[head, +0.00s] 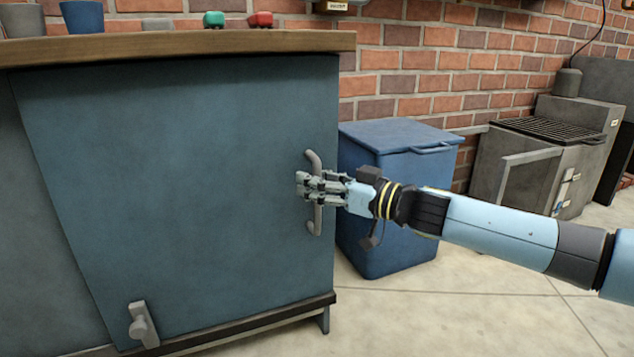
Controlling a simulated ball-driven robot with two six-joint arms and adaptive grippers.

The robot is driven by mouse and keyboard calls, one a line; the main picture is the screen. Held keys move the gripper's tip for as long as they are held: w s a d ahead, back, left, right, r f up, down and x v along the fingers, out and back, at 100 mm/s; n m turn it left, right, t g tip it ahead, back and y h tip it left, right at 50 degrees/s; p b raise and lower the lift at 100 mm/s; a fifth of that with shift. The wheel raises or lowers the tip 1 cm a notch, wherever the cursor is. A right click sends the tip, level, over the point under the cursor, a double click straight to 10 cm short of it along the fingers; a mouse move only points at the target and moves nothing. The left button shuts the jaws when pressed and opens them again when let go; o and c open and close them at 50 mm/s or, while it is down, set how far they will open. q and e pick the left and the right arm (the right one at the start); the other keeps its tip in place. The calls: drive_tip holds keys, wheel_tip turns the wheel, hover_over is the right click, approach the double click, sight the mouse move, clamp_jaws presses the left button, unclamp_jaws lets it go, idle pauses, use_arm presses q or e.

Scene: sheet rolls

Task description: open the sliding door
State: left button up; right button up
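The sliding door (190,190) is a large flat blue-grey panel on the front of a cabinet with a wooden top. A curved grey vertical handle (314,222) is fixed near its right edge. My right gripper (303,185) reaches in from the right and lies across the middle of the handle, with its fingertips just left of it. The handle shows above and below the fingers. Whether the fingers are closed on it cannot be told. A small grey lever-like fitting (143,324) sits at the door's lower left. My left gripper is not in view.
A blue lidded bin (393,232) stands just right of the cabinet, behind my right arm. A grey grill unit (540,150) stands further right. A green toy (214,19), a red toy (261,19) and cups are on the wooden top (150,45). Floor at lower right is clear.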

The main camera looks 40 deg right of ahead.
clamp_jaws()
drive_tip(key=shift+a+f, duration=0.1)
idle(0.4)
drive_tip(key=shift+a, duration=0.1)
